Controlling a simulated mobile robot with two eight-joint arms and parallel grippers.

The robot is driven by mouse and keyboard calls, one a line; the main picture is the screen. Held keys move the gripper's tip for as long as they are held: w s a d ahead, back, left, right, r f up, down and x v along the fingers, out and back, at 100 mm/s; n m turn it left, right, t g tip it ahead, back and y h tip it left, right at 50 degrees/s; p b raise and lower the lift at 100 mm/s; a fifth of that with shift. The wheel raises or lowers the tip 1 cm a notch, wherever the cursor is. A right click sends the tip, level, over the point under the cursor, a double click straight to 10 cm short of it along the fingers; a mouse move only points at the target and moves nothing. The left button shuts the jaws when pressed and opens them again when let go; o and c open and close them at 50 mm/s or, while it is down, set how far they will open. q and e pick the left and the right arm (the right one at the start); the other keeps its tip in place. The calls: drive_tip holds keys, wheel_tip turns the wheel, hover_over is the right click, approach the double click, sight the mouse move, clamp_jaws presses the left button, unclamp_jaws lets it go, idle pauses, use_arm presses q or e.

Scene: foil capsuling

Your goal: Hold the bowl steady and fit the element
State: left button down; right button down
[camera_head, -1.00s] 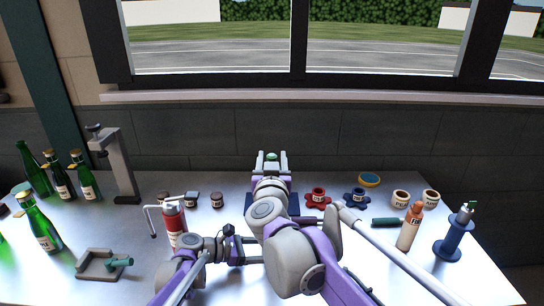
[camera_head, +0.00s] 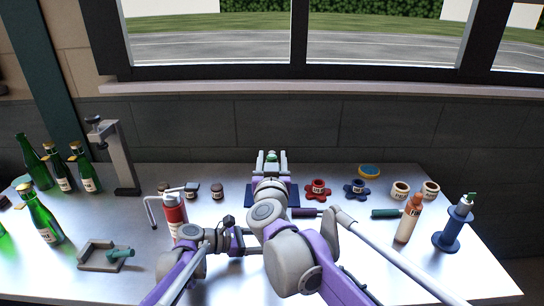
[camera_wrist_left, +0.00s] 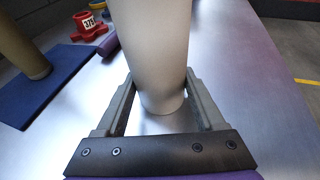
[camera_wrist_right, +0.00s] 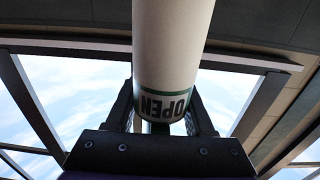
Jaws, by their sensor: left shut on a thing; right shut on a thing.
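My right gripper (camera_head: 271,160) is at the far middle of the table, above a dark blue mat. In the right wrist view its fingers (camera_wrist_right: 165,120) are shut on a white cylinder (camera_wrist_right: 172,45) with a green band and the upside-down word OPEN. A small green part shows between the fingers in the head view. My left gripper (camera_head: 236,238) is low at the front middle. In the left wrist view its fingers (camera_wrist_left: 160,105) are shut on a pale, plain cylinder (camera_wrist_left: 152,45). Its far end is cut off. I cannot tell which piece is the bowl or the element.
A beige cylinder (camera_wrist_left: 22,48) stands on the blue mat (camera_wrist_left: 45,90). Green bottles (camera_head: 40,215) and a grey stand (camera_head: 120,155) are at left. An orange-capped bottle (camera_head: 409,218) and blue spool (camera_head: 453,228) are at right.

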wheel_tip(320, 180, down, 11)
idle(3.8)
drive_tip(key=shift+r, duration=0.15)
wheel_tip(320, 180, up, 15)
idle(3.3)
